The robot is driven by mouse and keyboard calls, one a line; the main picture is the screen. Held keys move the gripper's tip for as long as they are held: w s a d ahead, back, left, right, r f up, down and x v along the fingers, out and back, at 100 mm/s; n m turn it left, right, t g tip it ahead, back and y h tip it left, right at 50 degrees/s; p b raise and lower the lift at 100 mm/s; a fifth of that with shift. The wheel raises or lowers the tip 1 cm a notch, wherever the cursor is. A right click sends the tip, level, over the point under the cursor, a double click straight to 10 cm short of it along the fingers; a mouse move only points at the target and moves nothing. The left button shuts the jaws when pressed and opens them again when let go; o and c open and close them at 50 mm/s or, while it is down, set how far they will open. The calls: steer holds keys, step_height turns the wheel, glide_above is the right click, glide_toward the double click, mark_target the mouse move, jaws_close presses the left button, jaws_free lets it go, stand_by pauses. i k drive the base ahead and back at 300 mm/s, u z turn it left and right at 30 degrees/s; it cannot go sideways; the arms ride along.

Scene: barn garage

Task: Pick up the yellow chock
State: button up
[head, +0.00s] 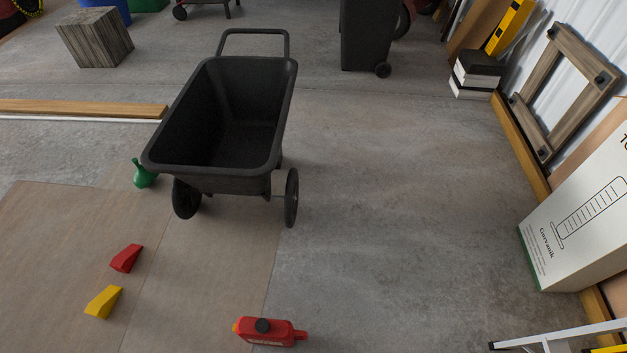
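The yellow chock (103,302) is a small wedge lying on the brown floor sheet (200,290) at the lower left of the head view. A red chock (127,258) of similar shape lies just above and to the right of it, apart from it. Nothing covers the yellow chock. My gripper does not show in the head view.
A black wheeled cart (225,125) stands behind the chocks. A red bottle (271,331) lies at the bottom centre, and a green container (144,175) is beside the cart. Boards (80,108) lie at left. A white box (580,225) stands at right. Concrete between is clear.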

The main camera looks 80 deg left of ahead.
mark_target(101, 307)
steer(key=u, duration=4.3)
